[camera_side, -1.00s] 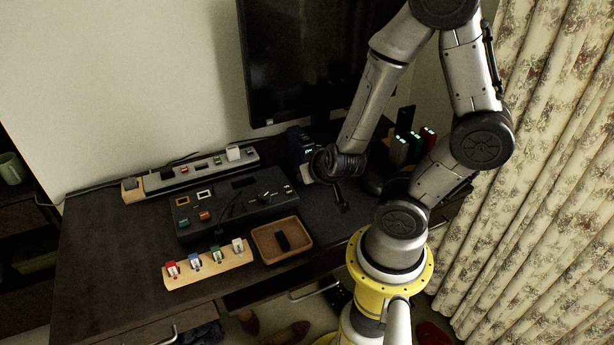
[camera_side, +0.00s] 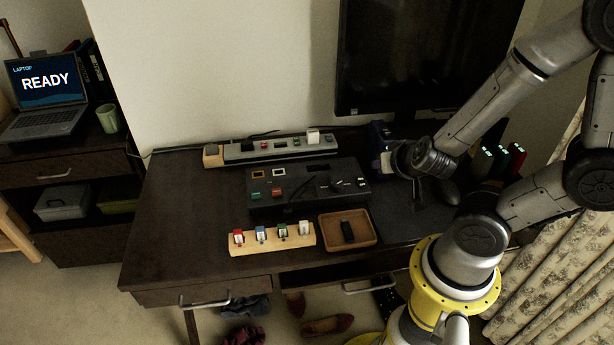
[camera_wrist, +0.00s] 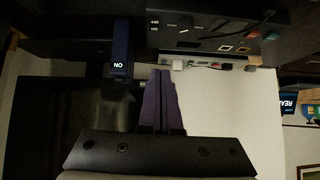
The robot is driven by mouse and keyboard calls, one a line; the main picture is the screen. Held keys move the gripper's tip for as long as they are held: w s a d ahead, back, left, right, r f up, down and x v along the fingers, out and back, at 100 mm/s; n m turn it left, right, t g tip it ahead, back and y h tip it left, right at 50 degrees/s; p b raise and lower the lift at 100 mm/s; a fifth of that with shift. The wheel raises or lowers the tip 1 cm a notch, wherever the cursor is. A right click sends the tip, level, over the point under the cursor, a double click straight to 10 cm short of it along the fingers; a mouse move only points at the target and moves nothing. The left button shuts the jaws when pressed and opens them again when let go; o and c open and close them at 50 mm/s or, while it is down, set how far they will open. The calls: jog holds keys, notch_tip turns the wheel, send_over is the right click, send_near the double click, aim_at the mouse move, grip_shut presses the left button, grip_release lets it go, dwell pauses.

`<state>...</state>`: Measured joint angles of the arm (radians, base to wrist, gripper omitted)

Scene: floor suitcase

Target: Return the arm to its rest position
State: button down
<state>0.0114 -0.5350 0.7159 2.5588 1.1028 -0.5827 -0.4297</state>
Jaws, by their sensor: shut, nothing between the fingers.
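My gripper (camera_wrist: 161,72) shows in the wrist view with its two dark purple fingers together and nothing between them. In the side view the end of my arm is over the right part of the desk (camera_side: 165,220), in front of the monitor (camera_side: 425,60). It is close to the right of a dark blue device (camera_side: 381,140), and its fingers are hard to make out against the dark desk. In the wrist view the blue device (camera_wrist: 121,45) has a lit label and is left of the fingers.
A black control panel (camera_side: 290,205), a grey power strip (camera_side: 265,152), a wooden block (camera_side: 270,243) with several coloured pieces, and a brown tray (camera_side: 328,228) holding a black item lie left of my arm. A laptop (camera_side: 45,88) reads READY. The desk's left end is clear.

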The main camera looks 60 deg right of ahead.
jog(key=w+a+r+n+t+y, duration=0.2)
jog(key=w+a+r+n+y, duration=0.1)
jog(key=a+r, duration=0.3)
jog(key=w+a+r+n+t+y, duration=0.2)
jog(key=w+a+r+t+y, duration=0.15)
jog(key=r, duration=0.45)
jog(key=s+a+r+n+g+y, duration=0.1)
jog(key=s+a+r+n+g, duration=0.25)
jog(key=s, duration=0.25)
jog(key=s+d+f+g+h, duration=0.1)
jog(key=s+d+f+g, duration=0.1)
jog(key=s, duration=0.5)
jog(key=shift+f+n+g, duration=0.45)
jog(key=shift+f+g, duration=0.25)
jog(key=shift+g, duration=0.1)
